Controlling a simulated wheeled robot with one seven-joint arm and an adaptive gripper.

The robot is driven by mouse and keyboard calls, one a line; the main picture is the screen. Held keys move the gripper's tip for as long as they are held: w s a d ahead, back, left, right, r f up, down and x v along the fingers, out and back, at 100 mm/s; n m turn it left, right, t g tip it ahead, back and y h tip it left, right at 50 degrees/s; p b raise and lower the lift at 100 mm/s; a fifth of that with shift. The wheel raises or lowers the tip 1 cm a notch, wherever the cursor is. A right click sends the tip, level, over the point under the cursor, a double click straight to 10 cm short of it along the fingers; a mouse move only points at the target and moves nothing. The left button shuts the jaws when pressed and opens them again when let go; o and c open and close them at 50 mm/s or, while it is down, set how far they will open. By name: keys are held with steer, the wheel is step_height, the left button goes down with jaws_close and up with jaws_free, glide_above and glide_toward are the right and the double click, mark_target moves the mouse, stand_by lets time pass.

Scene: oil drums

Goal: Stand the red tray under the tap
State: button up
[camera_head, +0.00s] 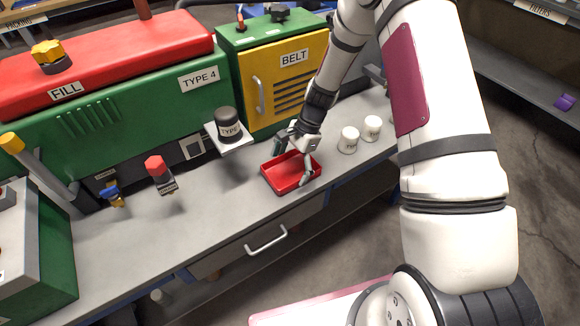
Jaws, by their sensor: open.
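The red tray (276,181) is a shallow open box on the grey worktop, below the yellow BELT door. My gripper (293,161) is open at the tray's back right. One finger is near the tray's back edge and the other reaches over its inside at the right. I cannot tell whether either finger touches the tray. A small blue and yellow fitting (114,195) at the foot of the green machine, far to the left, may be the tap. A red-knobbed fitting (157,170) stands between it and the tray. Which one is the tap is not clear.
Two white jars (348,140) (372,127) stand to the right. The worktop (205,208) between the red-knobbed fitting and the tray is clear. A drawer handle (267,240) juts out in front.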

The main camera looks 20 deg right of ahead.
steer(key=v, duration=1.2)
